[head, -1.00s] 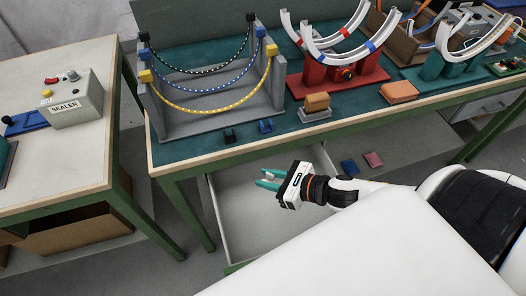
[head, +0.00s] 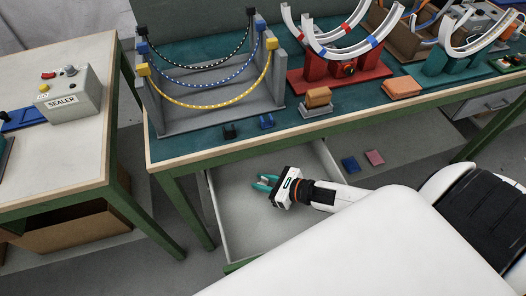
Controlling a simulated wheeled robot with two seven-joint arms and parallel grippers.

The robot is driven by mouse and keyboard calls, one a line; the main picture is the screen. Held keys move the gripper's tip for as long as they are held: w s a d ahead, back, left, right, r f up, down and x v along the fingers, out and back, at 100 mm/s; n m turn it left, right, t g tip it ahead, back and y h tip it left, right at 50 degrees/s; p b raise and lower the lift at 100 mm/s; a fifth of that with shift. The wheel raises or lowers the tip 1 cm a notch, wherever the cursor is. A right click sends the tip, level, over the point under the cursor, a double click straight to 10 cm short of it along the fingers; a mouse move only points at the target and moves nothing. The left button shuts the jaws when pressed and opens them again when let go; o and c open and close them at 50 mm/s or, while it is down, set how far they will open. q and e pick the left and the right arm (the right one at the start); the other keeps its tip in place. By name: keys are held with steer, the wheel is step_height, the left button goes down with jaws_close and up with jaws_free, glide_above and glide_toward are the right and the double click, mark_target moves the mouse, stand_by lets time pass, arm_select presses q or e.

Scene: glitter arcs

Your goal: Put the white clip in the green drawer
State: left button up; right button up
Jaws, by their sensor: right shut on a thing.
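My right gripper (head: 262,183) has teal fingers and is over the open drawer (head: 242,226) below the green-topped bench. The drawer has a pale grey inside and a strip of green at its front edge. The gripper is shut on a small whitish thing between the fingers, which looks like the white clip (head: 264,178); it is small and partly hidden by the fingers. I cannot tell how far the fingers are above the drawer floor. My left gripper is out of view.
A black clip (head: 229,131) and a blue clip (head: 266,122) lie on the bench's front edge, above the drawer. A grey rack (head: 205,118) with hanging beaded arcs stands behind them. The sealer (head: 70,93) is on the left table. The drawer floor looks clear.

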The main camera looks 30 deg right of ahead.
steer(key=shift+f, duration=0.15)
steer(key=o, duration=0.9)
steer(key=shift+w, duration=0.1)
steer(key=shift+o, duration=0.2)
steer(key=shift+s+d+r, duration=0.2)
steer(key=shift+s, duration=0.2)
steer(key=p+v, duration=0.1)
steer(key=v, duration=0.9)
steer(key=shift+s+d+r, duration=0.25)
steer(key=shift+s+d, duration=0.05)
steer(key=shift+s, duration=0.15)
steer(key=shift+r, duration=0.1)
